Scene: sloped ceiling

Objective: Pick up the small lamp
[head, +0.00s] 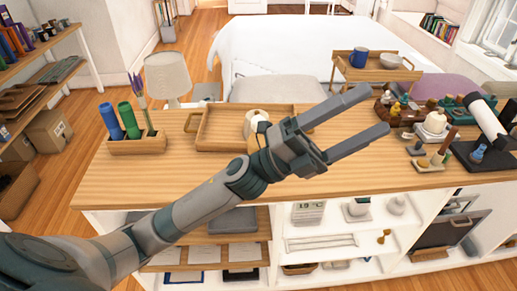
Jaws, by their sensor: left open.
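A lamp with a pale beige shade (167,74) stands at the back left, behind the long wooden counter (110,185); its lower part is hidden by the counter edge. A small cream rounded object (256,117) sits at the wooden tray (205,137), partly hidden behind my left arm; I cannot tell whether it is a lamp. My left gripper (375,112) is open and empty above the middle of the counter, its two fingers spread and pointing right. It is to the right of both and touches neither. My right gripper is not in view.
A wooden holder (138,146) with blue and green rolls stands on the counter's left. A white tilted cylinder (487,118) and several small items crowd its right end. A tray with a blue mug (358,57) is behind.

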